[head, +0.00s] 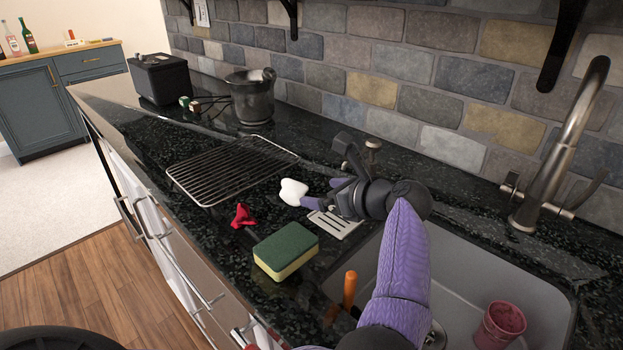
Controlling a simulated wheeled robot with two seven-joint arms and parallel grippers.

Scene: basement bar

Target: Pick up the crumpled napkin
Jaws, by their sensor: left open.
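A small white crumpled lump, which looks like the napkin (293,191), lies on the dark counter just right of the wire rack's near corner. My left gripper (322,194) is open, with purple-tipped fingers, low over the counter immediately right of the napkin. One fingertip shows very near the napkin's right side; I cannot tell whether it touches. Nothing shows held between the fingers. My right gripper is not in view.
A wire rack (228,171), a red crumpled-looking item (242,216) and a green-yellow sponge (286,251) lie near the napkin. A slotted plate (335,225) is under my gripper. The sink (470,262) holds a pink cup (500,325); a faucet (560,150) stands behind.

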